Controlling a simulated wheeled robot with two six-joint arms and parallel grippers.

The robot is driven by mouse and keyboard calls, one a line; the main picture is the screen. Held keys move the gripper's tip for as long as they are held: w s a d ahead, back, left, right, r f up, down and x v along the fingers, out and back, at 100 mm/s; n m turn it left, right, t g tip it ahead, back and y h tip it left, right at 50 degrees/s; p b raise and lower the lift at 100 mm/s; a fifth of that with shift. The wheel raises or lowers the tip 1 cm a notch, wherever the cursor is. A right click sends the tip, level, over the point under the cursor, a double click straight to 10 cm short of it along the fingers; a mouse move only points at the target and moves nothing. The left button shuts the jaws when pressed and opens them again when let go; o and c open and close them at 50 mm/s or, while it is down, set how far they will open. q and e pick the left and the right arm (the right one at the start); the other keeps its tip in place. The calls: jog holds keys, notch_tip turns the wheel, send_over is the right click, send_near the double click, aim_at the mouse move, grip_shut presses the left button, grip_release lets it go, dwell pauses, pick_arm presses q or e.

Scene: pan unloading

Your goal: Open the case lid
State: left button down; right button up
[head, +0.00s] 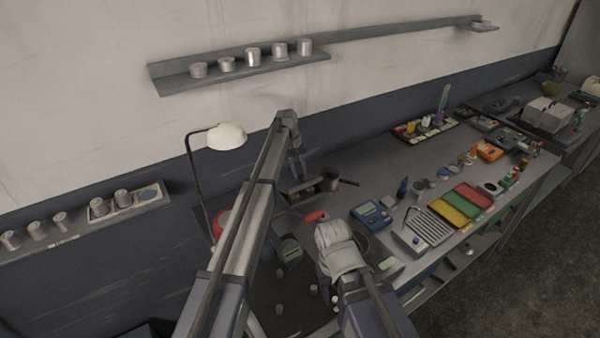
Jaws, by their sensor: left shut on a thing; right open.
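A small dark case (328,184) stands at the back of the bench, partly hidden by my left arm. Its dark lid (302,186) shows as a narrow plate at its left side; the lid's exact angle is too small to tell. My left gripper (299,176) reaches down from above and is shut on what looks like the edge of the lid. My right gripper (326,292) is open, low in front of the case and apart from it, its fingers mostly hidden by its own wrist.
A red-handled object (315,216) lies in front of the case. A blue meter (371,215) stands to the right, then a ribbed grey rack (427,226) and coloured trays (456,208). A white lamp (226,136) stands behind my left arm. Small cups sit on wall shelves (240,71).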

aim_at(296, 182)
pick_arm(q)
jog(key=c, duration=0.6)
grip_release()
jog(key=shift+r, duration=0.15)
jog(key=r+p, duration=0.2)
jog(key=a+r+p, duration=0.1)
jog(key=r+p, duration=0.4)
jog(key=shift+w+a+r+p, duration=0.1)
jog(key=shift+a+r+p, duration=0.1)
jog(key=shift+a+p, duration=0.15)
jog(key=shift+d+f, duration=0.1)
jog(key=shift+d, duration=0.1)
